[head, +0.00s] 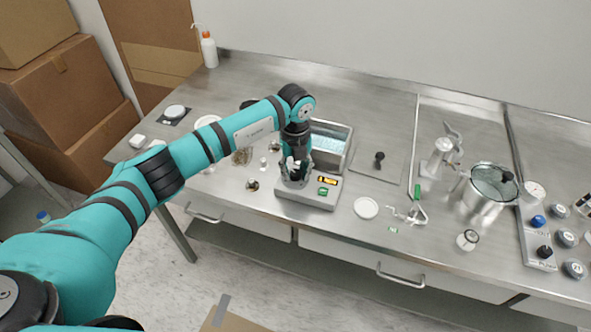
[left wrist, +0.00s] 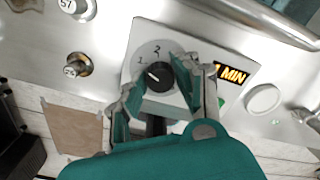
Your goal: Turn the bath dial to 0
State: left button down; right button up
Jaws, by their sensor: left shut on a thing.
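The water bath (head: 331,146) is a metal basin with bluish water on the bench, with a light control panel (head: 318,197) at its front. The black round bath dial (left wrist: 158,76) sits on this panel in the left wrist view. Its white mark points up and left, toward the side with a small 1; a 2 stands above the knob. My left gripper (head: 293,178) is over the panel and hides the dial in the head view. Its fingers stand on both sides of the dial and are shut on it. An orange display (left wrist: 231,73) reads partly "1 MIN". My right gripper is not in view.
Small weights (left wrist: 78,65) and a white dish (head: 366,208) lie around the panel. A metal pot (head: 487,193), a clamp and a panel of knobs stand at the right.

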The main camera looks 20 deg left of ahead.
aim_at(295, 172)
pick_arm(q)
jog(key=n, duration=0.5)
jog(key=shift+r+n+p, duration=0.15)
jog(key=shift+n+p, duration=0.15)
jog(key=n+p, duration=0.1)
jog(key=n, duration=0.4)
jog(key=shift+a+n, duration=0.1)
jog(key=shift+n, duration=0.2)
jog(key=c, duration=1)
grip_release()
notch_tip(295, 172, up, 12)
jog(key=shift+f, duration=0.1)
